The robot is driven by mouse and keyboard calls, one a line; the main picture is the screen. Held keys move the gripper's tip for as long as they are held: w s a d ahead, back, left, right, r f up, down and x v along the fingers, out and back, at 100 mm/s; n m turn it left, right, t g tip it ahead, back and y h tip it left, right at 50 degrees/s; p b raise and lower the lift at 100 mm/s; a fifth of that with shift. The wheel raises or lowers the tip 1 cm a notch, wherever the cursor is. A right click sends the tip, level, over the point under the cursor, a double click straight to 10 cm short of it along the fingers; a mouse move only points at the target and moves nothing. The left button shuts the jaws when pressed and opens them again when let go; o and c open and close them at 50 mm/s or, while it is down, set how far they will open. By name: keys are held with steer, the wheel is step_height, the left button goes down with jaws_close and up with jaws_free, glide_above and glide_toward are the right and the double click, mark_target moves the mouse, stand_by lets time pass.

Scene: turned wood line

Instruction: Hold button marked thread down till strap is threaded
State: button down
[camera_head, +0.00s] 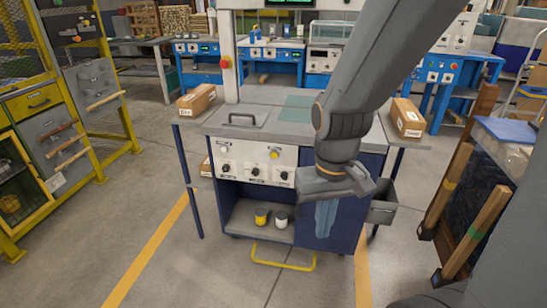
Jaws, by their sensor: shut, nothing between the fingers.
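A white control panel (254,165) is on the front of the blue workbench, below its grey top. It has a round yellow button (275,154), a white button (223,149) and several dark knobs along the lower row. The labels are too small to read, so I cannot tell which one is marked thread. My gripper (323,233) is shut and empty, pointing down in front of the blue cabinet door, to the right of and below the panel. It appears apart from the panel. I cannot make out a strap.
Cardboard boxes sit on side shelves at the left (197,99) and right (407,118). A red emergency button (225,63) is on the machine post. A yellow floor bar (283,258) sticks out below. A wood-framed rack (478,205) stands close on the right. The floor at front left is clear.

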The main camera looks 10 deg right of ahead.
stand_by(0.8)
steer(key=w+d+f+m+t, duration=0.1)
steer(key=w+f+t, duration=0.3)
steer(key=w, duration=0.9)
steer(key=w+d+f+t, duration=0.1)
steer(key=w+f+t, duration=0.25)
steer(key=w, duration=1.05)
steer(key=w+a+f+m+t+y, duration=0.1)
steer(key=w+a+f+t+y, duration=0.2)
steer(key=w, duration=0.3)
steer(key=w+a+f+m+t+y, duration=0.1)
steer(key=w+a+f+t+y, duration=0.2)
steer(key=w, duration=0.4)
steer(key=shift+f+t, duration=0.85)
steer(key=shift+f, duration=0.55)
steer(key=shift+w, duration=0.2)
steer(key=b, duration=0.4)
glide_toward(274, 155)
steer(key=shift+w+a+f, duration=0.25)
steer(key=shift+w+a, duration=0.45)
steer(key=shift+w, duration=0.05)
steer(key=shift+w+a+f, duration=0.25)
steer(key=shift+w+a, duration=0.45)
steer(key=shift+w+a+f, duration=0.2)
steer(key=shift+w+a, duration=0.5)
steer(key=shift+w, duration=0.05)
steer(key=shift+w, duration=0.1)
